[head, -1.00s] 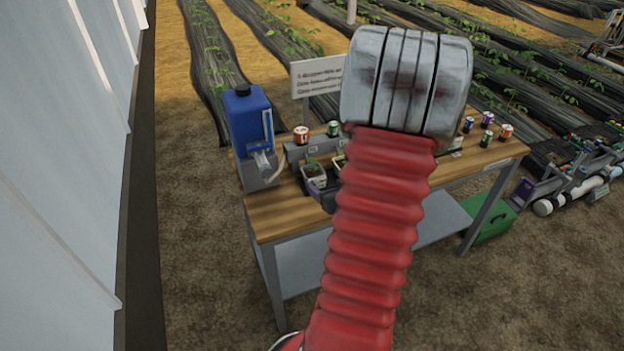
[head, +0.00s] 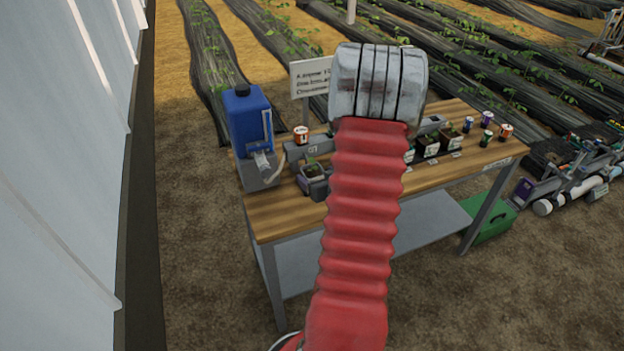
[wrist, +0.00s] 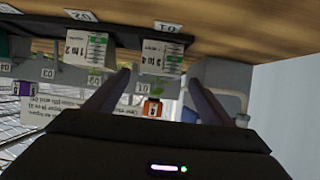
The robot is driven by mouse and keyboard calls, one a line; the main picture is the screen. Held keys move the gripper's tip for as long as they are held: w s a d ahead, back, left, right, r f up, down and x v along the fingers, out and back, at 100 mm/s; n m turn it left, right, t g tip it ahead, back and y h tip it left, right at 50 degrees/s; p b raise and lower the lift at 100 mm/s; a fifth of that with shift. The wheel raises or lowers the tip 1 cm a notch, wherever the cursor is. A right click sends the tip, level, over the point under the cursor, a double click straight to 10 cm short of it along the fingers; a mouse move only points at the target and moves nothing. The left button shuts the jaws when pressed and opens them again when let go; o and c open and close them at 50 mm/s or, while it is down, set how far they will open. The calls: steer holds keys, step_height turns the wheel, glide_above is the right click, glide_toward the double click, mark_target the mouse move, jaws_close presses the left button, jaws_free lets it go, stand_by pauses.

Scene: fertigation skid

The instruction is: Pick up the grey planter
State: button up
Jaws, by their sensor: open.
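A small greyish planter (head: 312,171) with a green seedling stands near the left end of the wooden bench (head: 285,218), right of the blue tank. In the head view my red arm and wrist cover the bench just right of it and hide most of my gripper. In the wrist view, which is upside down, the two dark fingers of my gripper (wrist: 158,78) are apart, with nothing held between them. A white card reading "3 to 4" (wrist: 160,57) and an orange-and-white can (wrist: 152,107) show beyond the fingers. I cannot pick out the planter for sure there.
A blue tank (head: 249,122) on a grey base stands at the bench's left end. Dark planters (head: 428,147) with seedlings and several small cans (head: 487,120) stand to the right. A sign (head: 311,76) rises behind. A pale wall (head: 62,180) lies far left.

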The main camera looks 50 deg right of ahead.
mark_target(310, 169)
steer(key=shift+x, duration=2.6)
steer(key=shift+c, duration=0.2)
steer(key=shift+r, duration=0.1)
steer(key=c, duration=1.1)
steer(key=shift+c, duration=0.2)
step_height(310, 169, up, 10)
